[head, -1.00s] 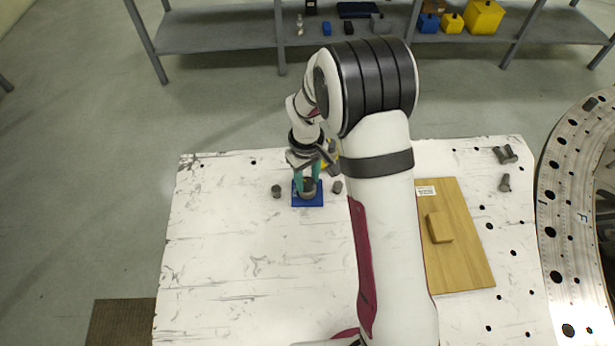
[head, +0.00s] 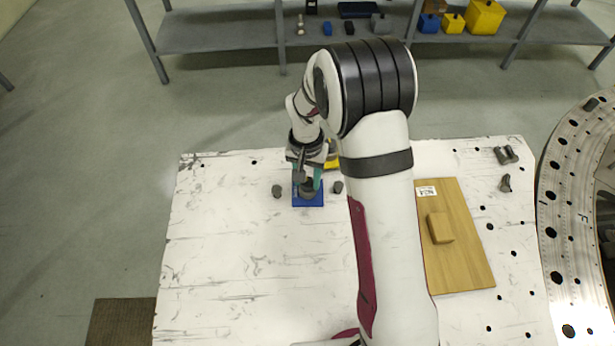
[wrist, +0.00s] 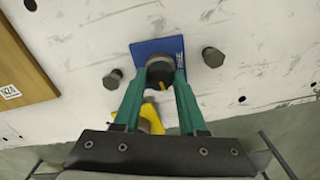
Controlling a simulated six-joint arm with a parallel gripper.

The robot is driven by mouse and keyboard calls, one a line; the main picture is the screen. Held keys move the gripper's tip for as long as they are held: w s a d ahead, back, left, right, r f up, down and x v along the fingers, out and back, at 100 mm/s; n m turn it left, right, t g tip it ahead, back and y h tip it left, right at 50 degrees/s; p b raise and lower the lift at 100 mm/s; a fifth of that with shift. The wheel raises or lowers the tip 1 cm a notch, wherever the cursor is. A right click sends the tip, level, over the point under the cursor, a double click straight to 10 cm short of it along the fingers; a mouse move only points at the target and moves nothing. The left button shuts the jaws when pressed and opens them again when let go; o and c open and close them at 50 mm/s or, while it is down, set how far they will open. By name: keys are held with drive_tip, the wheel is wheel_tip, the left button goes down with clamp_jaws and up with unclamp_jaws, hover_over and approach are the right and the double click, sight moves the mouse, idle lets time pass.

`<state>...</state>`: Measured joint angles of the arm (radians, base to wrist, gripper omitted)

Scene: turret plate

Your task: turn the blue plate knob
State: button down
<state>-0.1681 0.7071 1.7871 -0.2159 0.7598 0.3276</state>
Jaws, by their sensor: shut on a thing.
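The blue plate (head: 311,201) lies flat on the white table, and it also shows in the wrist view (wrist: 183,45). A dark round knob (head: 308,190) stands on the plate; in the wrist view the knob (wrist: 159,74) has a small yellow mark on its top, pointing toward the gripper's palm. My gripper (head: 308,186) points down over the plate. Its green fingers (wrist: 158,76) are shut on the knob, one on each side. In the head view the fingers hide part of the knob.
Dark bolts (head: 277,191) (head: 338,187) stand on either side of the plate. A yellow object (wrist: 150,118) is close behind my gripper. A wooden board (head: 465,255) with a block (head: 440,228) lies to the right. The table's left front is clear.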

drive_tip(key=shift+m, duration=0.6)
idle(0.3)
drive_tip(key=shift+c, duration=2.2)
unclamp_jaws()
drive_tip(key=shift+r, duration=0.1)
wheel_tip(320, 180, up, 16)
drive_tip(key=shift+f, duration=0.2)
drive_tip(key=shift+a, duration=0.1)
